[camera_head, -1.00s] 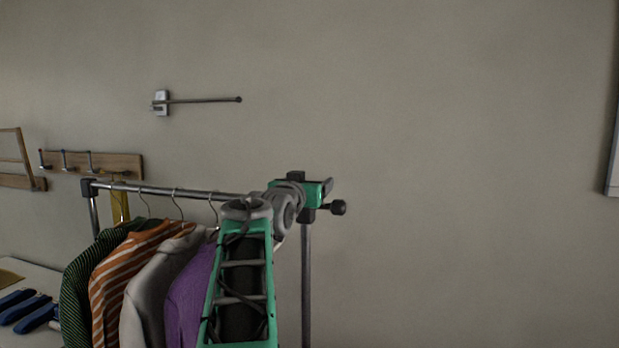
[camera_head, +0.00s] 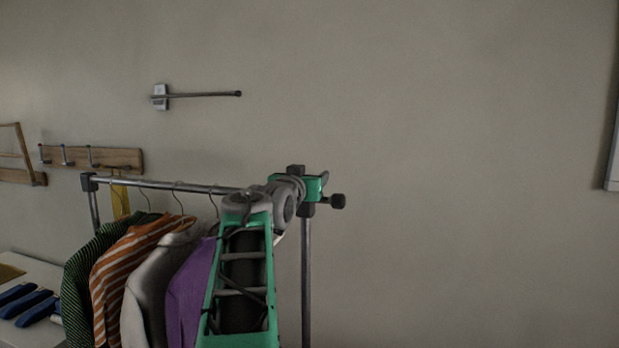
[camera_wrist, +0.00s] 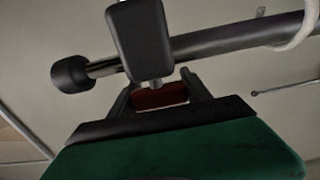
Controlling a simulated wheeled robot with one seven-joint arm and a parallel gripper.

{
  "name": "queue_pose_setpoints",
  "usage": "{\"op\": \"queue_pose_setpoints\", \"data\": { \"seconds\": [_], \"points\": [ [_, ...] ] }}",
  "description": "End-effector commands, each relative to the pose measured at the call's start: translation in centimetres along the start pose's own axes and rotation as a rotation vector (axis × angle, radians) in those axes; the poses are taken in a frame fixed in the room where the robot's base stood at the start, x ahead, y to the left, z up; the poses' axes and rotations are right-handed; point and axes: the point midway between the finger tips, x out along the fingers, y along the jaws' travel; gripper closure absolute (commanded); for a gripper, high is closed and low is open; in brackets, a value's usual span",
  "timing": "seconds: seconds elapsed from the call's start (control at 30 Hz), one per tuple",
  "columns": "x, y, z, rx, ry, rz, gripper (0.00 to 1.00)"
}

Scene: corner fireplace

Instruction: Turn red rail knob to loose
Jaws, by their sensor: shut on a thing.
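The red rail knob (camera_wrist: 160,97) shows in the wrist view just under a black corner block (camera_wrist: 145,42) of the clothes rack. My gripper (camera_wrist: 161,93) is shut on the red knob, with one dark finger on each side of it. In the head view my gripper (camera_head: 323,184) is at the right end of the rack, beside the top of the upright (camera_head: 306,270). The red knob is hidden there behind my arm and gripper.
The rack's rail (camera_head: 160,185) carries several garments, including a purple one (camera_head: 188,290), left of my arm. A black end knob (camera_head: 338,201) sticks out at the rack's right. A wall bar (camera_head: 205,95) and hook board (camera_head: 95,157) are behind. The right side is clear.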

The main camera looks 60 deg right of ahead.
Motion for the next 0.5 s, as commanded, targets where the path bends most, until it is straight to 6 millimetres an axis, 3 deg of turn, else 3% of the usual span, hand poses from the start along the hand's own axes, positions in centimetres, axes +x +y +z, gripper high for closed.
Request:
{"op": "queue_pose_setpoints", "data": {
  "seconds": [0.5],
  "points": [
    [-0.03, -0.12, 0.5, 0.0, -0.001, -0.13, 0.84]
  ]
}}
